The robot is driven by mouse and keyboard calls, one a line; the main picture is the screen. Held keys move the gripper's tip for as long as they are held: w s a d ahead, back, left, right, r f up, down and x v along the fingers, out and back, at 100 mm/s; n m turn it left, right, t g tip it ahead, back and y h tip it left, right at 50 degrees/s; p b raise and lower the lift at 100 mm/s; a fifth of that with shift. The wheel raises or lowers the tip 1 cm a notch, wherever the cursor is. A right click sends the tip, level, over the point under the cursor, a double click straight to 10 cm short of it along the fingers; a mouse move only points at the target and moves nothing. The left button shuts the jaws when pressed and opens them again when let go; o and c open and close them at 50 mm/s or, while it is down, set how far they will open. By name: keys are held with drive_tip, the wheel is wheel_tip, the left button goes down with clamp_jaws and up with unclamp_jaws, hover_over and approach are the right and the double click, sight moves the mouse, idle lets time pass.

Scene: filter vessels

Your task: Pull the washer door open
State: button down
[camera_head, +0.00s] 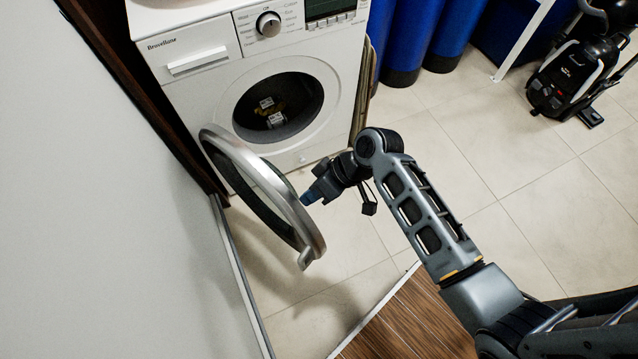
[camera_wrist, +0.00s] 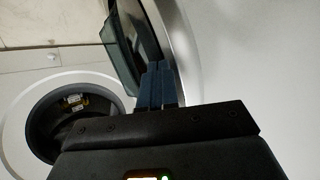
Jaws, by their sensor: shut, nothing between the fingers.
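The white washer (camera_head: 190,95) stands at the upper left in the head view. Its round door (camera_head: 270,190) is swung wide open to the left and stands out toward me. The drum opening (camera_head: 278,105) is uncovered, with something yellow and white inside; it also shows in the wrist view (camera_wrist: 75,115). My gripper (camera_head: 308,199) is shut and empty, close to the inner side of the door ring. In the wrist view the shut fingers (camera_wrist: 157,85) overlap the door's rim (camera_wrist: 178,50); I cannot tell whether they touch it.
A pale wall (camera_head: 90,200) runs close along the left, near the open door. Blue cylinders (camera_head: 408,40) stand right of the washer, and a black vacuum cleaner (camera_head: 570,75) is at the upper right. The tiled floor (camera_head: 510,170) on the right is clear.

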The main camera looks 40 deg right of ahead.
idle(0.3)
drive_tip(key=a+m+p, duration=0.1)
drive_tip(key=a+p, duration=0.2)
drive_tip(key=a, duration=1.3)
drive_tip(key=shift+w+a+m+t+h, duration=0.2)
drive_tip(key=shift+w+m+t+h, duration=0.1)
drive_tip(key=shift+t+h, duration=0.1)
drive_tip(key=shift+d, duration=0.1)
